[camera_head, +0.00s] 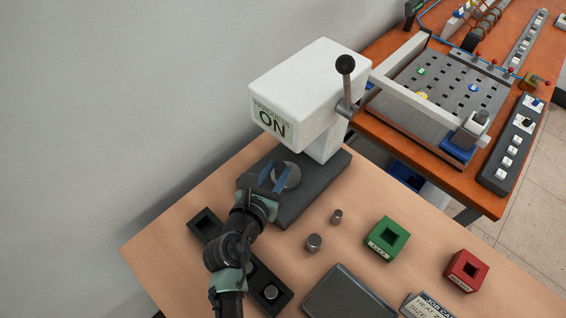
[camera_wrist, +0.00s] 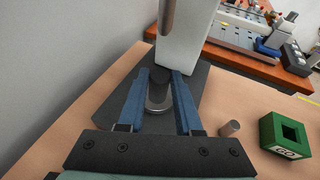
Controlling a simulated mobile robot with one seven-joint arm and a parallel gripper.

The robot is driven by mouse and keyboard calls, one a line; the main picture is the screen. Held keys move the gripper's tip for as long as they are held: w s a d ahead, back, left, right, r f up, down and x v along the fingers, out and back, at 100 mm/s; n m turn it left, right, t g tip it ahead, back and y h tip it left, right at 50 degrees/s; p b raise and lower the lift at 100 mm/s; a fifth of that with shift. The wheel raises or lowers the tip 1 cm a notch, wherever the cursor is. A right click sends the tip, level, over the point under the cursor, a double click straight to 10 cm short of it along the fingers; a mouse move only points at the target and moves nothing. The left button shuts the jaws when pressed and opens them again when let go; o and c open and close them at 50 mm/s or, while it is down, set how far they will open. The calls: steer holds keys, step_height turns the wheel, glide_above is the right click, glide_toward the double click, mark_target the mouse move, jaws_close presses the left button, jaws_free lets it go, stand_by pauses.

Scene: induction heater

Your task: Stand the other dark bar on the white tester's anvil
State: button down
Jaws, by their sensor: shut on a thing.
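The white hardness tester (camera_head: 310,85) stands at the back of the wooden table and its label reads ON. Its round metal anvil (camera_head: 291,176) sits on a dark base (camera_head: 318,192) under the head. My gripper (camera_head: 272,176) reaches in over the anvil; its blue fingers (camera_wrist: 160,92) are shut on a dark bar (camera_wrist: 159,77). In the wrist view the bar looks upright, over the anvil disc (camera_wrist: 158,109). I cannot tell whether its lower end touches the disc. The tester's plunger (camera_wrist: 167,17) is above it. The fingers mostly hide the bar in the head view.
A black rack (camera_head: 204,224) lies partly under my arm, with a bar (camera_head: 270,292) in its near pocket. Two metal cylinders (camera_head: 314,242) (camera_head: 337,216) stand on the table. A green box (camera_head: 387,240), a red box (camera_head: 467,271) and a grey plate (camera_head: 350,294) are right and front.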

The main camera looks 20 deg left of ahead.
mark_target(282, 163)
steer(key=w, duration=0.3)
steer(key=f, duration=0.1)
steer(key=f+b, duration=0.1)
steer(key=f, duration=0.1)
steer(key=shift+w, duration=0.4)
steer(key=shift+a+f, duration=0.1)
steer(key=shift+f, duration=0.1)
steer(key=shift+f, duration=0.1)
steer(key=shift+f, duration=0.3)
steer(key=c, duration=0.6)
jaws_free()
steer(key=shift+r, duration=0.15)
